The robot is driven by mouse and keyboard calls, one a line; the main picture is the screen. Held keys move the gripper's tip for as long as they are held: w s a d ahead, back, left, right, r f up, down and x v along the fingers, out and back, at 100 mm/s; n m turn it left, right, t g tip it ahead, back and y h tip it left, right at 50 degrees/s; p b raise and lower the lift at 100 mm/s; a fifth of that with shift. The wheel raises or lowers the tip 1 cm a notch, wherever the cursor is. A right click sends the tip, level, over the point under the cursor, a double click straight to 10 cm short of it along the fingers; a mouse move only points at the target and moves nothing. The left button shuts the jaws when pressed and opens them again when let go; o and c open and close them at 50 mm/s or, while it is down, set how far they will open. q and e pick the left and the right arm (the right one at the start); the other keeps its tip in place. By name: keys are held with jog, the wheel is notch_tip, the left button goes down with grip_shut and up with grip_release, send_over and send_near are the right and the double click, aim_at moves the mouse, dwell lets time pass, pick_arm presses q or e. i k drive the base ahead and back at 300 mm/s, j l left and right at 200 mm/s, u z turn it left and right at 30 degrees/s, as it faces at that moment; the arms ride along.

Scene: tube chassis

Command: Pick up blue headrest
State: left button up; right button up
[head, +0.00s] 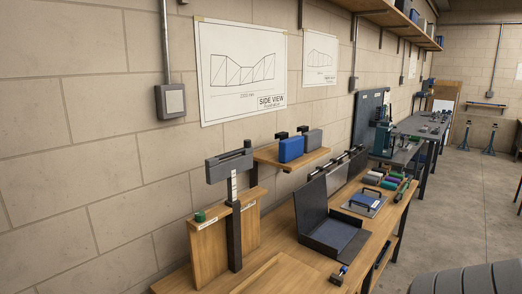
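Neither of my grippers shows in the head view, and nothing is seen touching the blue block.
A wooden workbench (277,266) runs along the wall below. A dark post with a grey head (229,166) rises in front of the shelf's left. An open black case (325,242) and a blue handled item (366,198) lie on the bench. The floor (450,205) at right is largely clear.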

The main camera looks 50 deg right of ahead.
aim_at(290, 148)
jog(key=z, duration=1.9)
